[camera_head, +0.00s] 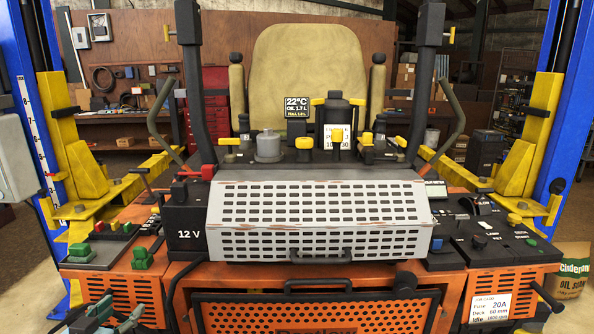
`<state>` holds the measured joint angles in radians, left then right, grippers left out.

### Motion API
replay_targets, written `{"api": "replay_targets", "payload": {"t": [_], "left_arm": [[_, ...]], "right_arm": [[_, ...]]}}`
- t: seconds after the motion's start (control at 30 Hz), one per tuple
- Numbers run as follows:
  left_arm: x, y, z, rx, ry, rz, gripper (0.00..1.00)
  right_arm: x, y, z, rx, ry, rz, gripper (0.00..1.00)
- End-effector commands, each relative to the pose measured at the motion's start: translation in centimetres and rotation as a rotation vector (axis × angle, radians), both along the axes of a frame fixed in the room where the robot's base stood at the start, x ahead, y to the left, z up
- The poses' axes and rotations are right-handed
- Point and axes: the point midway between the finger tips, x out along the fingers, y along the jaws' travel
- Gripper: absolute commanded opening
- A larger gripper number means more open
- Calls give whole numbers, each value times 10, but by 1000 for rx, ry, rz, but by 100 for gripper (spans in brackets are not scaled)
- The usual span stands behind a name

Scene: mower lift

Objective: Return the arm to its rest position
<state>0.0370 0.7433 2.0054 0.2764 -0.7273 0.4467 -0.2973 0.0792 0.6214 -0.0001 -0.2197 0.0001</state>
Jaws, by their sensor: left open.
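My left gripper (118,313) is in the bottom left corner of the head view. Its grey and teal fingers are open, with nothing seen between them. It is low in front of the left orange side panel of the mower (185,285); the gap between them is hard to judge. Only the front part of this arm shows, and the rest is cut off by the picture's edge. My right gripper is not in view.
The mower carries a slotted grey cover (320,210) with a front handle, a black 12 V box (187,225) and a tan seat (308,75). Blue lift posts (572,100) with yellow arms flank it. An oil sorbent bag (572,270) stands at right.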

Motion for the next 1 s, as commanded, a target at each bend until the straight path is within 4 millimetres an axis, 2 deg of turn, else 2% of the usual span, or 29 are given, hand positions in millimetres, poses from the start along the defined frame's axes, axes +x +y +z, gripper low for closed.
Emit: {"api": "replay_targets", "payload": {"t": [0.03, 0.17, 0.3, 0.4, 0.6, 0.77, 0.8, 0.87, 1.0], "left_arm": [[-10, -10, -19, 0, 48, -2, 50], [-47, -35, -72, 19, 198, -1, 50], [-103, -64, -126, 40, 386, -3, 50], [-149, -82, -157, 51, 526, -3, 50], [-243, -112, -193, 55, 787, -6, 50], [-313, -131, -203, 41, 979, -9, 50], [-305, -127, -224, 47, 984, -6, 50], [-300, -124, -250, 46, 996, -3, 50], [-300, -118, -313, 40, 1028, 6, 50]], "right_arm": [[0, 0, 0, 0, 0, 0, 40], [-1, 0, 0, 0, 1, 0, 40], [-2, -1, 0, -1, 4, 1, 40], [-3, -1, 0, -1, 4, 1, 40], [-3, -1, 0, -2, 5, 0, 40], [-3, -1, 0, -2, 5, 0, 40], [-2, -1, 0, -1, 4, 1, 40], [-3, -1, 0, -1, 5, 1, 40], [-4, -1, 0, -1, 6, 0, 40]]}}
